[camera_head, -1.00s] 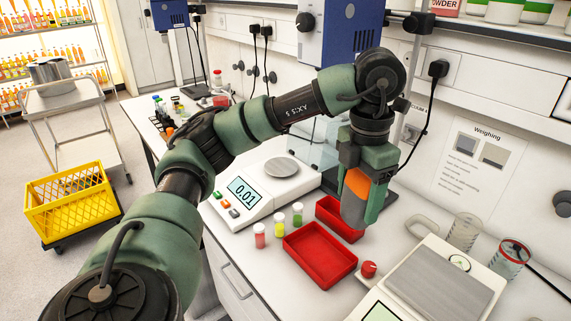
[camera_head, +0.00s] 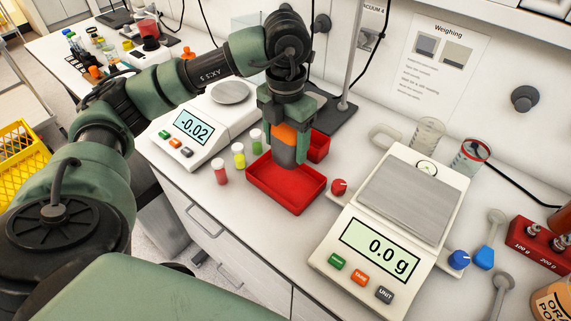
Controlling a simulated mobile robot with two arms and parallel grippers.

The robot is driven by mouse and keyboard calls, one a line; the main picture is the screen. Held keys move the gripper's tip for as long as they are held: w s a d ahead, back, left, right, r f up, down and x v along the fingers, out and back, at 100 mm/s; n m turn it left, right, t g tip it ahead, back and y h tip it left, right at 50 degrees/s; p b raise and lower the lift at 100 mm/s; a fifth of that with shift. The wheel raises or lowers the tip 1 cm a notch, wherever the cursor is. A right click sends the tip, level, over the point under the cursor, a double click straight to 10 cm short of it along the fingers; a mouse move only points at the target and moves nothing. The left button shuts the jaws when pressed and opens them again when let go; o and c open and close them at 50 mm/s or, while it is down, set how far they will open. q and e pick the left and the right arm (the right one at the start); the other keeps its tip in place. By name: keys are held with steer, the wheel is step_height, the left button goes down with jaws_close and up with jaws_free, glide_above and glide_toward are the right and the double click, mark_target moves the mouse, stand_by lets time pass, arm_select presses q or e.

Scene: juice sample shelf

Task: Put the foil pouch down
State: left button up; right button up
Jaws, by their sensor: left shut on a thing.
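My left gripper (camera_head: 284,146) points down and is shut on the foil pouch (camera_head: 284,156), which has an orange upper part and a grey lower part. The pouch hangs upright between the fingers, over the back part of the front red tray (camera_head: 297,203). I cannot tell whether its lower end touches the tray floor. The tray looks otherwise empty. A second red tray (camera_head: 319,146) stands behind, partly hidden by the gripper. My right gripper is not in view.
Several small capped vials, one of them red (camera_head: 220,173), stand left of the tray. A balance reading -0.02 (camera_head: 193,127) is behind them. A larger balance reading 0.0 g (camera_head: 377,246) stands right, near a red knob (camera_head: 339,187). Glass beakers (camera_head: 428,135) stand behind it.

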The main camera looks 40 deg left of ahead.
arm_select(q)
step_height(320, 180, down, 7)
steer(key=shift+r+p, duration=0.1)
steer(key=shift+p, duration=0.4)
steer(key=shift+f, duration=0.45)
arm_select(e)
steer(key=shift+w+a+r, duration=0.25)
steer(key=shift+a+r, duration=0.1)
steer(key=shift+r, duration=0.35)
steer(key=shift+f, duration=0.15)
arm_select(q)
steer(key=o, duration=1.2)
steer(key=shift+f, duration=0.2)
steer(key=o, duration=0.4)
steer(key=shift+o, duration=0.2)
steer(key=shift+r, duration=0.15)
